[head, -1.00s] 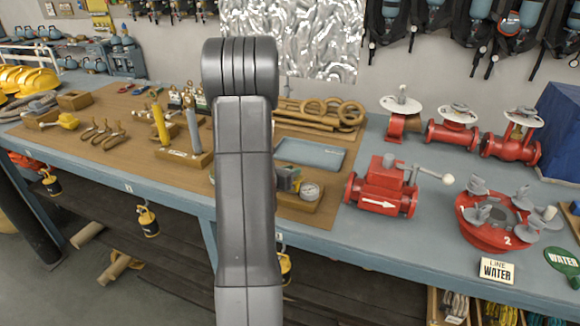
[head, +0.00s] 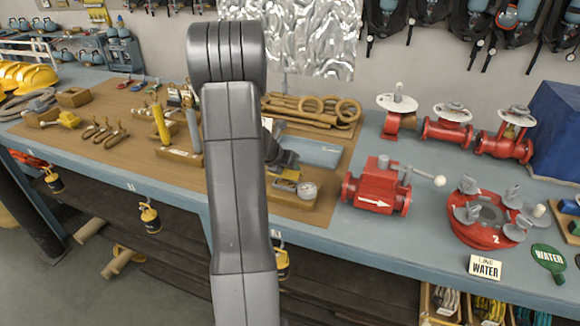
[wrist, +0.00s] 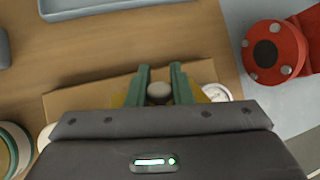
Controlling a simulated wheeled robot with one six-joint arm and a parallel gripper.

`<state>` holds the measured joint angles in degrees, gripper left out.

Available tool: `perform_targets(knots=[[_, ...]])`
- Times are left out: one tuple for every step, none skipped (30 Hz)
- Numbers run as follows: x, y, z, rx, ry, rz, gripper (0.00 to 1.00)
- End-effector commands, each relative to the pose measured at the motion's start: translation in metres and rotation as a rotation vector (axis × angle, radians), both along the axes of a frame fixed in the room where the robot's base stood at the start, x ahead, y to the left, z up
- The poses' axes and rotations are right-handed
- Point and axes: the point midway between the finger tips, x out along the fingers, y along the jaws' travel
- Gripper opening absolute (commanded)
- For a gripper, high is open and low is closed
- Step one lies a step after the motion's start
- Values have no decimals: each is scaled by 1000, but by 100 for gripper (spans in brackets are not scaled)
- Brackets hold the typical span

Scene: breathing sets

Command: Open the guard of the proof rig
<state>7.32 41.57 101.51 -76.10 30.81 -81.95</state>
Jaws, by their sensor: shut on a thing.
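The proof rig (head: 292,206) is a wooden block with a round white gauge (head: 307,190), standing on the brown board behind the table's front edge. Its wooden base also shows in the wrist view (wrist: 75,104). A yellow part (wrist: 120,98), possibly the guard, shows beside and below my fingers. My gripper (wrist: 160,88) has its two green fingers shut on a small grey rounded knob (wrist: 159,93) over the rig. In the head view my gripper (head: 284,172) shows right of my arm, which hides the rig's left side. Whether the guard is lifted I cannot tell.
A blue-grey tray (head: 318,153) lies behind the rig. A red valve body with a white arrow (head: 377,187) stands close to its right. Wooden-handled tools (head: 104,131) and a stand with a yellow cylinder (head: 160,124) are to the left.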

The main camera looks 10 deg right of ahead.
Motion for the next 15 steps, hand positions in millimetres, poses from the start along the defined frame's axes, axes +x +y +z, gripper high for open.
perform_targets(knots=[[2,1,1,12,13,0,0],[2,0,1,20,24,0,0],[3,0,1,29,39,0,0],[4,0,1,37,49,0,0],[4,0,1,44,61,0,0],[5,-1,1,53,75,0,0],[5,-1,1,61,87,-1,0],[5,-2,1,69,96,-1,0],[6,-2,1,78,112,-1,0],[6,-3,1,85,123,0,0],[7,-3,1,94,133,0,0],[7,-3,1,103,149,-2,0],[7,-3,1,111,160,-2,0],[7,-4,1,119,172,-1,0],[8,-4,1,130,187,-1,0]])
